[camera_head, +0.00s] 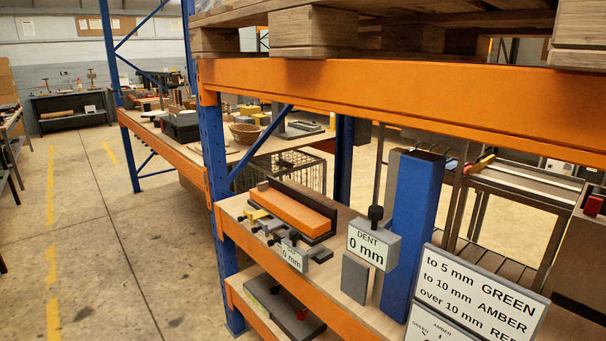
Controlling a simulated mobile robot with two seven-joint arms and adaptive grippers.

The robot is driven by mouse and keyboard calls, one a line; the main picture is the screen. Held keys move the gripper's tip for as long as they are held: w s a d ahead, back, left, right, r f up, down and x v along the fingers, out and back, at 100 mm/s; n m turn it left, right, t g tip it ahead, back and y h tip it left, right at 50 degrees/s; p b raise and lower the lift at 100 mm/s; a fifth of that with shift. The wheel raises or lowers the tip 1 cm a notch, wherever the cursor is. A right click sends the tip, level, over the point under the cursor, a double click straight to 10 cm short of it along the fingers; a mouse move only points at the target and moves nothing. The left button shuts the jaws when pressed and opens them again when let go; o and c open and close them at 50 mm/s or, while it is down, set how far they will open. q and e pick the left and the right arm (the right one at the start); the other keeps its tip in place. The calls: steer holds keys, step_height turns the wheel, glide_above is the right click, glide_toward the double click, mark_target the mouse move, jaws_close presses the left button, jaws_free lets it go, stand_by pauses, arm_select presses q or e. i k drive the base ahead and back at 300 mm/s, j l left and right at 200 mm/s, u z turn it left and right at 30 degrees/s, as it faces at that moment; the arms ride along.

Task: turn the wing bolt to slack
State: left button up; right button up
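I cannot pick out a wing bolt for certain. A grey gauge (373,245) labelled "DENT 0 mm" stands beside the blue upright, with a dark knob (375,213) on top and a thin rod above it. An orange block (290,208) lies in a dark holder on the wooden shelf. Small dark knobs (272,240) line its front side, too small to tell their shape. A second small "0 mm" display (293,255) sits at its near end. Neither of my grippers is in view.
An orange beam (400,98) crosses above the shelf, with wooden pallets over it. A blue upright (420,205) and a sign (478,290) with colour limits stand at right. A grey plate (355,278) stands below the gauge. Floor at left is clear.

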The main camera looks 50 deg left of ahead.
mark_target(263, 187)
steer(key=j+z, duration=0.1)
steer(key=j, duration=0.4)
steer(key=k+j+z, duration=0.1)
steer(key=j, duration=0.35)
steer(key=k+j, duration=0.1)
steer(key=j, duration=0.4)
steer(key=k+j+z, duration=0.15)
steer(key=j, duration=0.3)
steer(key=j+z, duration=0.1)
steer(key=j, duration=0.4)
